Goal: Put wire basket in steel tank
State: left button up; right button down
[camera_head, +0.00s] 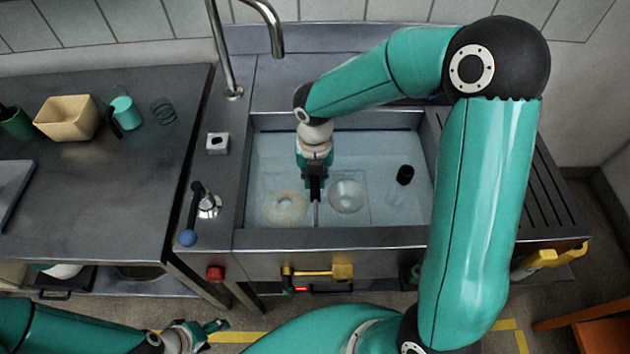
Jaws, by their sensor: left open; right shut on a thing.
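The steel tank (400,237) is the sunken basin in the middle of the counter, with pale bluish water or lining inside. My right gripper (316,192) points down inside the tank, near its front middle, shut on a thin light upright part. That part seems to belong to the wire basket (316,214), whose faint square outline shows low in the tank around it. A cream ring (287,206) and a pale round dish (347,196) lie on either side of the gripper. Whether the basket touches the bottom is unclear. My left gripper (207,328) is open and empty, low in front of the counter.
A dark cylinder (405,175) is at the tank's right.

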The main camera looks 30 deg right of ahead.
jog(key=shift+f, duration=1.1)
jog(key=c, duration=1.1)
grip_release()
jog(key=shift+o, duration=0.2)
notch_tip(320, 180, up, 12)
jog(key=shift+r+p, duration=0.15)
jog(key=shift+p, duration=0.15)
